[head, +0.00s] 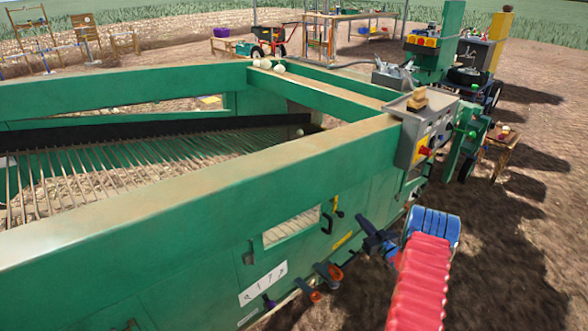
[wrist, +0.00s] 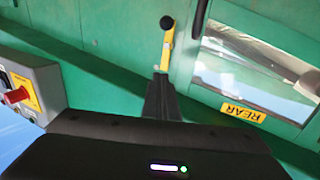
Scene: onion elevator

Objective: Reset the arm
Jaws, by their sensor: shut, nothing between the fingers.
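My gripper (head: 366,226) is at the lower right in the head view, beside the green machine's side wall (head: 380,165). In the wrist view its dark fingers (wrist: 162,84) are together and point at the green panel. They hold nothing. A yellow lever with a black knob (wrist: 167,40) is just beyond the fingertips in the wrist view. I cannot tell whether the fingertips touch it. My red and blue arm reaches in from the bottom right of the head view.
A grey control box (head: 425,128) with red and yellow controls sits at the machine's corner. A window (wrist: 255,65) and a yellow REAR label (wrist: 244,113) are on the panel. Orange-handled levers (head: 328,275) stick out low on the side. Bare soil (head: 515,265) lies open at right.

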